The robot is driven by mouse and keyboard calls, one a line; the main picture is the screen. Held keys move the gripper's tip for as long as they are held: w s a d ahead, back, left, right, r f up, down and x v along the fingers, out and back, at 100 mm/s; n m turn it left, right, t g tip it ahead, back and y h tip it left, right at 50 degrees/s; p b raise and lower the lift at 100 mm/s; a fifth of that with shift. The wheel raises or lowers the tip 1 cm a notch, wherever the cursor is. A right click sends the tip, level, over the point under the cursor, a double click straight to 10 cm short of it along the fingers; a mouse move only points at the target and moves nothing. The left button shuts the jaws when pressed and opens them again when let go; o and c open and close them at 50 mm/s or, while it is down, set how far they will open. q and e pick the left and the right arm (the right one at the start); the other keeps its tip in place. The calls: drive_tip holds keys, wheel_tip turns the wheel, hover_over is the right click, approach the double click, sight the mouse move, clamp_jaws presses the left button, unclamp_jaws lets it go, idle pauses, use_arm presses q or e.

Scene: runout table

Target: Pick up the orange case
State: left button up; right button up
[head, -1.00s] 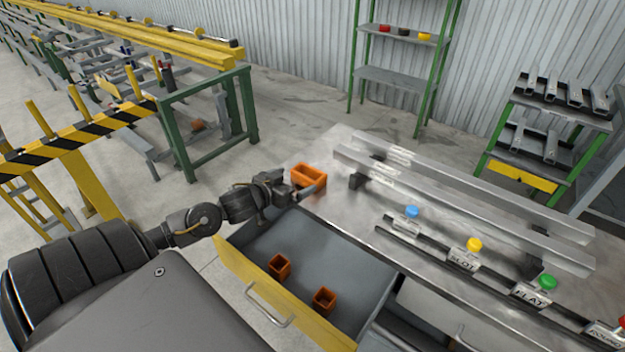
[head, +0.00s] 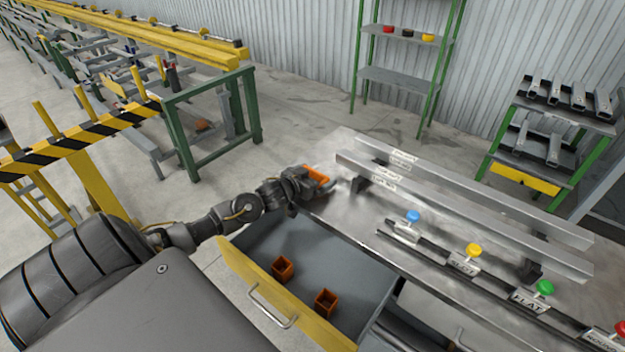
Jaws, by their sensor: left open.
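The orange case (head: 315,173) sits on the metal table top at its far left corner. My left gripper (head: 322,192) is open at the case, and its fingers and wrist hide much of the case's near side. I cannot tell whether the fingers touch the case or stand around it. My right gripper is not in view.
An open drawer (head: 345,262) below the table holds two small orange boxes (head: 283,268) (head: 326,301). Long metal bars (head: 460,205) lie along the table's back. Blue, yellow, green and red knobs stand by labelled plates on the right.

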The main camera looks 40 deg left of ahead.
use_arm(q)
drive_tip(key=c, duration=0.7)
drive_tip(key=shift+r, duration=0.6)
drive_tip(key=r, duration=0.1)
drive_tip(key=r+b, duration=0.1)
drive_tip(key=shift+s+d+r, duration=0.2)
drive_tip(key=shift+r, duration=0.15)
drive_tip(key=s+d+r, duration=0.1)
drive_tip(key=r, duration=0.1)
drive_tip(key=s+d+r, duration=0.2)
drive_tip(key=s+r, duration=0.1)
drive_tip(key=shift+r, duration=0.35)
drive_tip(key=s+d+r, duration=0.1)
drive_tip(key=s, duration=0.1)
drive_tip(key=s+d+r, duration=0.1)
drive_tip(key=s+d, duration=0.1)
drive_tip(key=s+d+r, duration=0.1)
drive_tip(key=s+d, duration=0.1)
drive_tip(key=shift+s+d+r+b, duration=0.15)
drive_tip(key=shift+s+r+b, duration=0.1)
drive_tip(key=shift+b, duration=0.1)
